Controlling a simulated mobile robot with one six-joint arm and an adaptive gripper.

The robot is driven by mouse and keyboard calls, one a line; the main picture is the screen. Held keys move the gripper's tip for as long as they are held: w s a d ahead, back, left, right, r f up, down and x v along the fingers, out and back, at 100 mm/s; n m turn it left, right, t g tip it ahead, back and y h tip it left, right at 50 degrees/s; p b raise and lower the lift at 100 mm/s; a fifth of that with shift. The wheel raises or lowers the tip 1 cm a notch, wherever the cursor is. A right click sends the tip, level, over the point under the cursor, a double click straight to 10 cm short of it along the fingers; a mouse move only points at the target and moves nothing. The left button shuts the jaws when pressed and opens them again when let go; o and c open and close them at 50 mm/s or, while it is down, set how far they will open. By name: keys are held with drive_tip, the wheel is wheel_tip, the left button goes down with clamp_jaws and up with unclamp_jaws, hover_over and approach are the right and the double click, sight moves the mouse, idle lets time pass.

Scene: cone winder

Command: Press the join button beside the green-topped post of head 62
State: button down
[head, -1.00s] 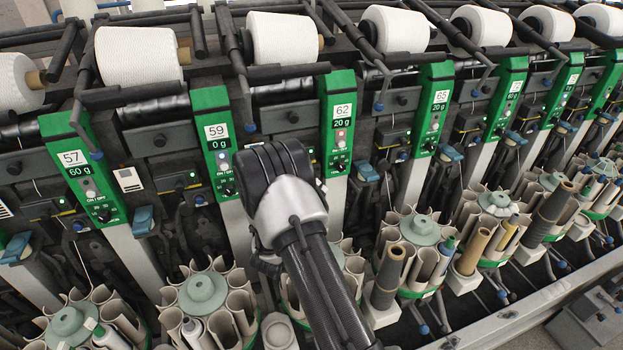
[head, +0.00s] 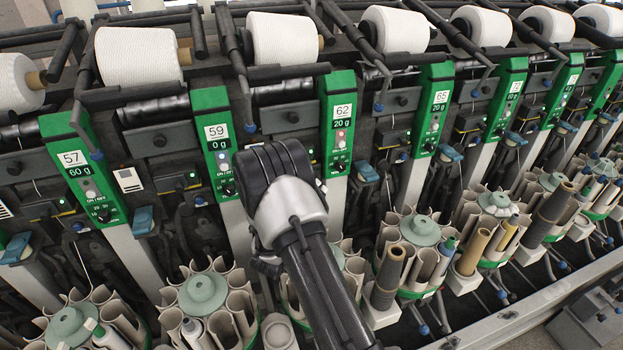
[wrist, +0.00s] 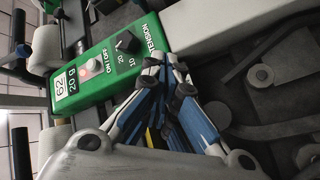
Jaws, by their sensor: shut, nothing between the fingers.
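The green-topped post of head 62 (head: 337,112) stands behind and right of my wrist in the head view. In the head view my own arm hides the fingers. I cannot make out the join button; the fingers cover much of the area beside the post.
The post of head 59 (head: 216,140) stands left of my wrist and that of head 65 (head: 435,105) to the right. A blue lever (head: 366,171) sits right of post 62. Yarn cones (head: 284,38) line the top; round bobbin magazines (head: 420,230) stand below.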

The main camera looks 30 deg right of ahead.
drive_tip(key=shift+w+d, duration=0.1)
drive_tip(key=shift+w, duration=0.3)
drive_tip(key=shift+w+d+b, duration=0.1)
drive_tip(key=shift+w+b, duration=0.3)
drive_tip(key=shift+w, duration=0.05)
idle(0.7)
idle(0.4)
drive_tip(key=shift+s+a, duration=0.2)
drive_tip(key=shift+s, duration=0.65)
drive_tip(key=shift+s+a+p, duration=0.15)
drive_tip(key=shift+s+a, duration=0.05)
drive_tip(key=shift+s, duration=0.6)
drive_tip(key=shift+s+a+p, duration=0.15)
drive_tip(key=shift+s+a, duration=0.1)
drive_tip(key=shift+s, duration=0.6)
drive_tip(key=shift+s+a+p, duration=0.15)
drive_tip(key=shift+s+a, duration=0.05)
drive_tip(key=shift+s, duration=0.6)
